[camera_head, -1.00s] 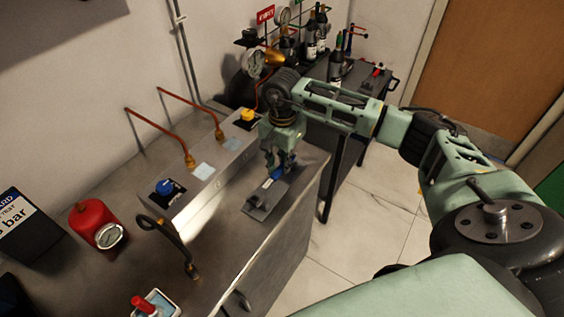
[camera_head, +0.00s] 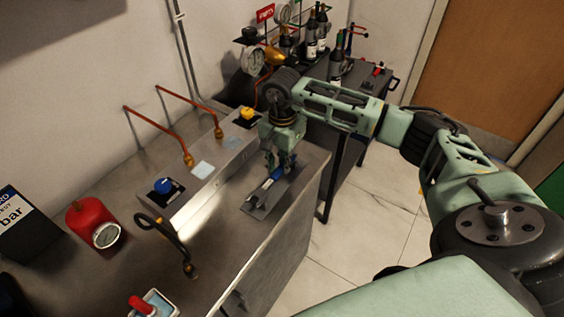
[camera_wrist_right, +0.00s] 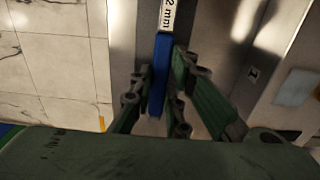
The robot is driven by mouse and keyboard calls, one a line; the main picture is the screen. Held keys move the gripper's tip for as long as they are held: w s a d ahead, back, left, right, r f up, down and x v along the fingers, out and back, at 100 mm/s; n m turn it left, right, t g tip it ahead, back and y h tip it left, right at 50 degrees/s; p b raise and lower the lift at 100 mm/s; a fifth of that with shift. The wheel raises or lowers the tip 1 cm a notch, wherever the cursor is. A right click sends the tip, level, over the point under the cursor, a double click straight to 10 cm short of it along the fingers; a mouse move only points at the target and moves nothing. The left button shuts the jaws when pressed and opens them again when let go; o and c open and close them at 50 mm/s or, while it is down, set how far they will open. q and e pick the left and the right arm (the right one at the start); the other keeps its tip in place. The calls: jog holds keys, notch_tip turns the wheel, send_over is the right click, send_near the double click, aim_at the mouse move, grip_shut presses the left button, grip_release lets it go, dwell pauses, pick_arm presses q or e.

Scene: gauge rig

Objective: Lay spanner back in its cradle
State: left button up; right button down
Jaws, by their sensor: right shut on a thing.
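The spanner (camera_head: 264,184) has a blue handle and lies along the dark cradle plate (camera_head: 257,210) near the bench's right edge. My right gripper (camera_head: 279,168) points down over the plate and is shut on the spanner. In the right wrist view the gripper's fingers (camera_wrist_right: 159,95) close on both sides of the blue handle (camera_wrist_right: 159,75), with a white "2 mm" label (camera_wrist_right: 170,18) beyond it. Whether the spanner touches the cradle is hard to tell. My left gripper is not in view.
A grey manifold block with a blue knob (camera_head: 162,187) and a yellow knob (camera_head: 246,113) stands left of the cradle. A black hose (camera_head: 172,240) and a red gauge cylinder (camera_head: 92,223) are nearer on the bench (camera_head: 225,262). A dark cart stands behind.

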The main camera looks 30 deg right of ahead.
jog(key=shift+f+b, duration=0.35)
jog(key=shift+f, duration=0.05)
jog(key=c, duration=1.6)
grip_release()
notch_tip(320, 180, up, 12)
jog(key=shift+r, duration=0.1)
